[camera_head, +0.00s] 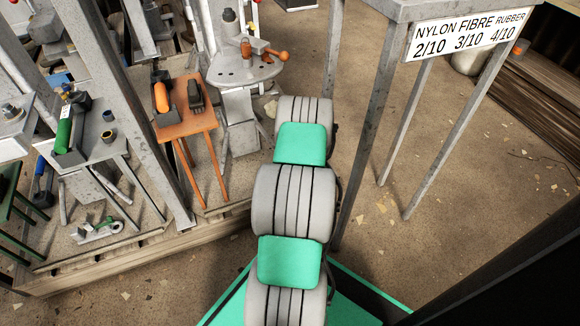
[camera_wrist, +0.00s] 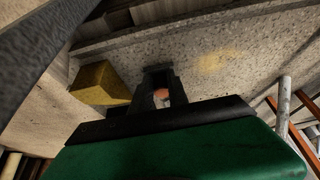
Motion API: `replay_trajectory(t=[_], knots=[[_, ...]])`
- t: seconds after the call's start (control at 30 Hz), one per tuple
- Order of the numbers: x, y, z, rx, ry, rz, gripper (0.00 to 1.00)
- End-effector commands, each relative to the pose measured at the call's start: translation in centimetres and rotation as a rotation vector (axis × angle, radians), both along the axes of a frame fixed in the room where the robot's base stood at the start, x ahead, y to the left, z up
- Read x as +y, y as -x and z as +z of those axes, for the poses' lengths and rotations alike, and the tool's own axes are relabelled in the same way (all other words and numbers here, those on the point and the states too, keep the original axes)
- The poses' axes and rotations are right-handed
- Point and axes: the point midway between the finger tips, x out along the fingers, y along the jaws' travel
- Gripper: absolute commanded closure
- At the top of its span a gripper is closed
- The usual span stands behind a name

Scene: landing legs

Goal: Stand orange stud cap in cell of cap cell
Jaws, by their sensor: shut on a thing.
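In the wrist view my gripper (camera_wrist: 163,92) shows as two dark fingers, close together, with a small orange piece (camera_wrist: 161,98) between them. This appears to be the orange stud cap; only a small part of it shows, and its tilt cannot be told. In the head view my grey and green arm reaches up the middle of the picture, and its gripper end is hidden behind it. I cannot pick out the cap cell for certain in either view.
A round grey stand (camera_head: 232,75) with holes and an orange-handled clamp is beyond my arm. An orange table (camera_head: 186,128) and a grey bench (camera_head: 92,151) with tools stand left. A tall signed frame (camera_head: 385,110) is close right. A yellow block (camera_wrist: 103,82) shows in the wrist view.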

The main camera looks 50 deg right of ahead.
Motion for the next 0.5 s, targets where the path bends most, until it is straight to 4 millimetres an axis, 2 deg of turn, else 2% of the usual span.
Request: replay_trajectory(t=[0.5], knots=[[-0.01, -0.01, 0.72, 0.0, 0.0, 0.0, 1.0]])
